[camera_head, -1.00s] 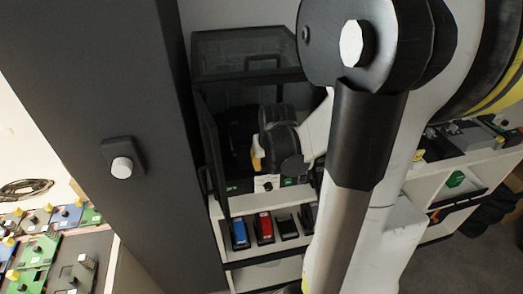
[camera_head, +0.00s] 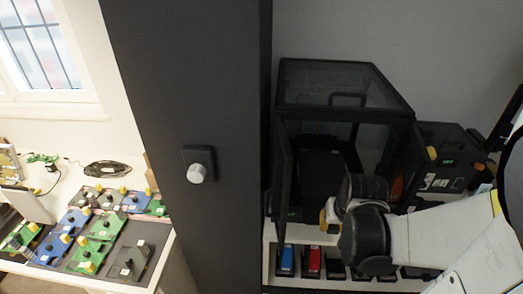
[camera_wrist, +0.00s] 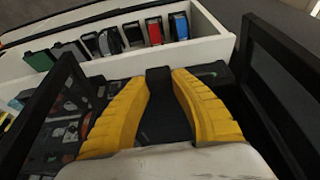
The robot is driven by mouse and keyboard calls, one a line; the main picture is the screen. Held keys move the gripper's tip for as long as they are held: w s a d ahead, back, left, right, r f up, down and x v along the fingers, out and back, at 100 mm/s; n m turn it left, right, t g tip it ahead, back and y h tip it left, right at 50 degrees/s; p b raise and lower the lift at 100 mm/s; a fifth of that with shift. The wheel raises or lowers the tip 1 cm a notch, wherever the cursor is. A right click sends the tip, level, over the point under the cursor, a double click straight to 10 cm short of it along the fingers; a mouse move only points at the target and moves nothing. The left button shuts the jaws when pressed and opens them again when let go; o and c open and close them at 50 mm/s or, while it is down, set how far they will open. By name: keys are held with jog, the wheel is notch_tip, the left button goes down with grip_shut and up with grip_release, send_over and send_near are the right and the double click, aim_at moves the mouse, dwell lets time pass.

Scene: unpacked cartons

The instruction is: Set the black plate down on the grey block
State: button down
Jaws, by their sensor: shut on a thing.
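In the wrist view, the two yellow fingers of my gripper (camera_wrist: 165,75) are closed on a dark flat piece, which I take as the black plate (camera_wrist: 162,105). The plate's outline is hard to tell against the dark surroundings. Inside the enclosure stands a dark upright shape (camera_head: 318,172). I cannot make out a grey block for certain; it may be hidden or too dark.
Dark frame bars flank my gripper on the left (camera_wrist: 38,115) and right (camera_wrist: 285,85) in the wrist view. A white shelf holds a blue box (camera_head: 286,261), a red box (camera_head: 314,263) and black ones. A dark column (camera_head: 200,110) stands left, beside a table with colored boards (camera_head: 98,228).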

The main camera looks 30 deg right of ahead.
jog(key=shift+r, duration=0.1)
jog(key=shift+r+p, duration=1.2)
jog(key=shift+r, duration=0.05)
jog(key=shift+s+f, duration=0.1)
